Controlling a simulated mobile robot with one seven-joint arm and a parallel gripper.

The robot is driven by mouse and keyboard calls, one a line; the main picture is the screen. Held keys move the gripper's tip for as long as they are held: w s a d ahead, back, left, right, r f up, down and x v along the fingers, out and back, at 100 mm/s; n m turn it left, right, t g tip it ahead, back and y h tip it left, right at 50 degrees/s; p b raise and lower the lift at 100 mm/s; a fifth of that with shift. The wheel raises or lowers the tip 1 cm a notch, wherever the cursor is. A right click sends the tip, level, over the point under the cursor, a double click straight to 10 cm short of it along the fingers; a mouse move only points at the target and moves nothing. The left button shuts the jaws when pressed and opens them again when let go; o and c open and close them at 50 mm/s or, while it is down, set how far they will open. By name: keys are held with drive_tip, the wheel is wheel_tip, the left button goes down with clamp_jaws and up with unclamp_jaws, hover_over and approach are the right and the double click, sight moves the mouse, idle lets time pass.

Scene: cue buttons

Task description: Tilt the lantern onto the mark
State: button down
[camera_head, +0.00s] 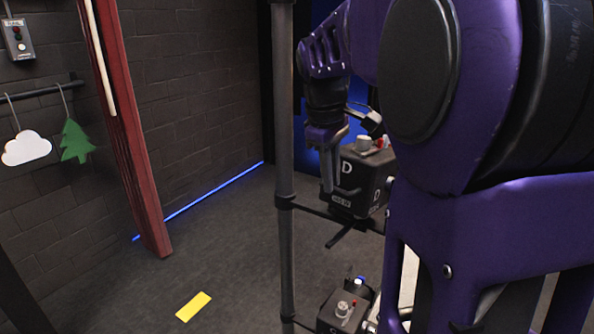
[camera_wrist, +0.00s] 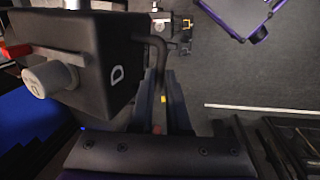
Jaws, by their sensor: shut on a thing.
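A black box-shaped lantern (camera_head: 362,180) marked "D" hangs on the upright pole (camera_head: 285,230), with a pale knob and a red part on top. In the wrist view the lantern (camera_wrist: 95,65) fills the upper left, its pale knob and red lever facing left. A dark bent handle (camera_wrist: 157,60) comes off its side and runs down between my fingers. My gripper (camera_wrist: 164,100) is shut on this handle; the exact contact is dark. In the head view my gripper (camera_head: 335,165) is at the lantern's left side. A yellow strip (camera_head: 193,306) lies flat on the floor, apart from the lantern.
A second lantern (camera_head: 343,310) sits lower on the pole. A red post (camera_head: 125,130) leans at the left wall. A cloud (camera_head: 26,148) and a green tree (camera_head: 75,141) hang from a rail, below a control box (camera_head: 18,38).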

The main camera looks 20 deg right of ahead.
drive_tip(key=shift+d, duration=0.2)
drive_tip(key=c, duration=0.9)
unclamp_jaws()
drive_tip(key=shift+w+d, duration=0.15)
drive_tip(key=shift+r, duration=0.1)
drive_tip(key=p+v, duration=0.1)
drive_tip(key=v, duration=1.6)
drive_tip(key=shift+r, duration=0.1)
